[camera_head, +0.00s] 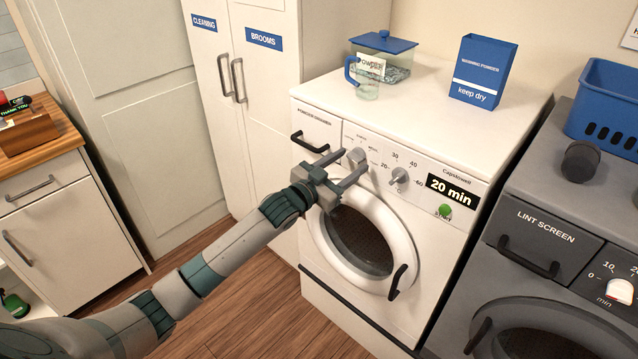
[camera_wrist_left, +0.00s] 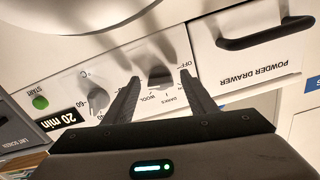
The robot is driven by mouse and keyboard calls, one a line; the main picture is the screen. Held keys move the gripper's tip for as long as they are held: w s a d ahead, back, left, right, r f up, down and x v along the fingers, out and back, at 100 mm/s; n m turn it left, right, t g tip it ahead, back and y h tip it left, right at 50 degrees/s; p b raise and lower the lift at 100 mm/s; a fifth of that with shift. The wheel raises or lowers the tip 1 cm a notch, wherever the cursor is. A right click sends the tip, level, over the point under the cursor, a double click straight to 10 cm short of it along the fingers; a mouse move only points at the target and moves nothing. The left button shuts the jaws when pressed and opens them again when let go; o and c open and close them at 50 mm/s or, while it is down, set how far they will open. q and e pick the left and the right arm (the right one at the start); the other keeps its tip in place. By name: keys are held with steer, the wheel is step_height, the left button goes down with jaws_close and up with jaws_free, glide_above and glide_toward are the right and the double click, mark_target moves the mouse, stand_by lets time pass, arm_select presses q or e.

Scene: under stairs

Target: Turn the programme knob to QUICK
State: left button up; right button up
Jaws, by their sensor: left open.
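The programme knob (camera_head: 357,156) is a small grey knob on the white washing machine's panel, right of the powder drawer. My left gripper (camera_head: 352,164) is in front of it with its fingers open, one on each side. In the left wrist view, upside down, the knob (camera_wrist_left: 160,74) stands between the spread fingertips of my left gripper (camera_wrist_left: 158,66); I cannot tell whether they touch it. The labels OFF, DARKS and WOOL show around it. QUICK cannot be read, and the knob's setting is unclear. My right gripper is out of view.
The temperature knob (camera_head: 399,175), a "20 min" display (camera_head: 452,190) and a green start button (camera_head: 445,211) are to the right. The powder drawer handle (camera_head: 310,142) sticks out at left. The round door (camera_head: 362,242) is below. A grey dryer (camera_head: 545,235) stands at right.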

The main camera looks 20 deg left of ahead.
arm_select(q)
steer(key=b+v, duration=0.4)
steer(key=v, duration=1.2)
steer(key=shift+s, duration=0.4)
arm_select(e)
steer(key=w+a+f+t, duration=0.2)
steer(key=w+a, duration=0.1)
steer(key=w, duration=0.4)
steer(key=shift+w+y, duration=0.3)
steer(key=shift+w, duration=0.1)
arm_select(q)
steer(key=shift+a, duration=0.1)
